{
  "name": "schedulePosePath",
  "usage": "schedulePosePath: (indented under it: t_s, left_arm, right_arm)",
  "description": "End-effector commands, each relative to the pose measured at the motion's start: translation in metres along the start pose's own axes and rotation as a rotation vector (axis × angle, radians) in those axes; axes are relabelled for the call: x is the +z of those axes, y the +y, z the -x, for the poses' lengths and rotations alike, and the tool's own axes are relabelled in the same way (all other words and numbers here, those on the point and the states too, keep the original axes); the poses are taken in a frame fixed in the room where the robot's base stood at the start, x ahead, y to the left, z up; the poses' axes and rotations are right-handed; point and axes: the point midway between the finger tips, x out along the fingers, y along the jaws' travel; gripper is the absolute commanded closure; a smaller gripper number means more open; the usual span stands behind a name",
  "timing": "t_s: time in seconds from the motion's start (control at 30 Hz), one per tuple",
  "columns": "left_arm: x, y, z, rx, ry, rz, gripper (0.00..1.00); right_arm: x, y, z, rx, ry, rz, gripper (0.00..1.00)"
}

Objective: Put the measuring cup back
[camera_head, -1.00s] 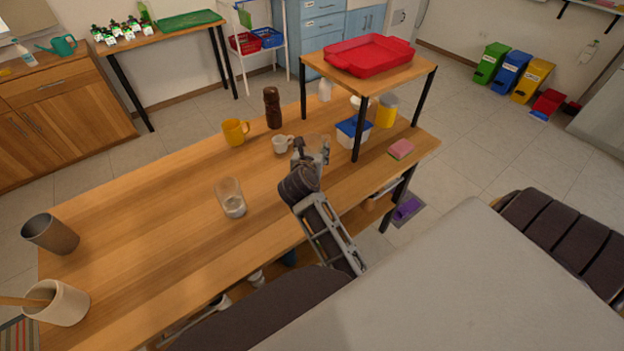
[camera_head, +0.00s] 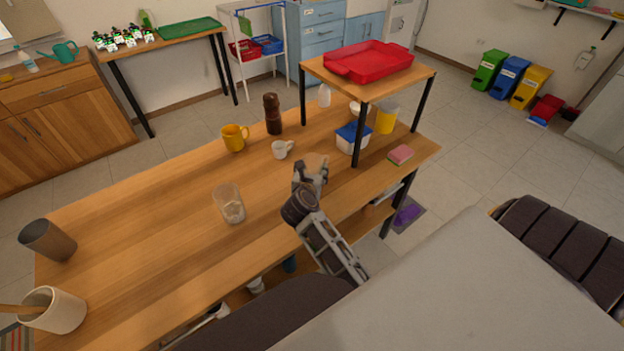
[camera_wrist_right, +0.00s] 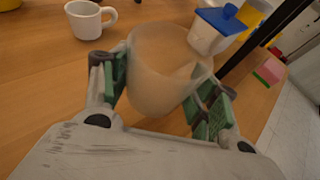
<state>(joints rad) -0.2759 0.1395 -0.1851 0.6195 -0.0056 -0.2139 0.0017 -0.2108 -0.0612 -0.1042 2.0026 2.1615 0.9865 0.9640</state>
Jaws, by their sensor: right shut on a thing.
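A clear, beige-looking cup (camera_wrist_right: 160,72), which I take to be the measuring cup, stands between the fingers of my right gripper (camera_head: 311,170). The gripper is shut on it, one finger at each side in the right wrist view. In the head view the cup (camera_head: 316,160) is partly hidden by the gripper, over the table near the shelf's front leg. I cannot tell whether its base touches the table. A second clear glass (camera_head: 229,203) with something pale at its bottom stands to the left. My left gripper is out of view.
A white mug (camera_head: 282,149) stands just beyond the held cup. A blue-lidded box (camera_head: 349,138) and a pink sponge (camera_head: 400,154) are to the right, by the raised shelf (camera_head: 312,69) with a red tray (camera_head: 369,62). The left table middle (camera_head: 150,215) is clear.

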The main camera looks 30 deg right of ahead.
Motion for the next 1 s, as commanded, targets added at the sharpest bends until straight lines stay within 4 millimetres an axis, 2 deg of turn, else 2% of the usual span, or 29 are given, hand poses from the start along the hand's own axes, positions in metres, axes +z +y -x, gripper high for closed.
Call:
schedulePosePath:
  t_s: [0.17, 0.5, 1.0]
  left_arm:
    - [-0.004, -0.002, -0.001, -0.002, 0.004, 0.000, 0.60]
    - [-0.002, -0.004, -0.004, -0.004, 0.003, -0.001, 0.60]
    - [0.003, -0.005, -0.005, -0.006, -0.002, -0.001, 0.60]
  right_arm:
    - [-0.004, 0.000, -0.002, 0.000, 0.000, 0.000, 0.68]
    - [-0.033, 0.000, -0.013, 0.001, -0.001, 0.002, 0.68]
    - [-0.038, 0.000, -0.015, 0.000, 0.000, -0.001, 0.68]
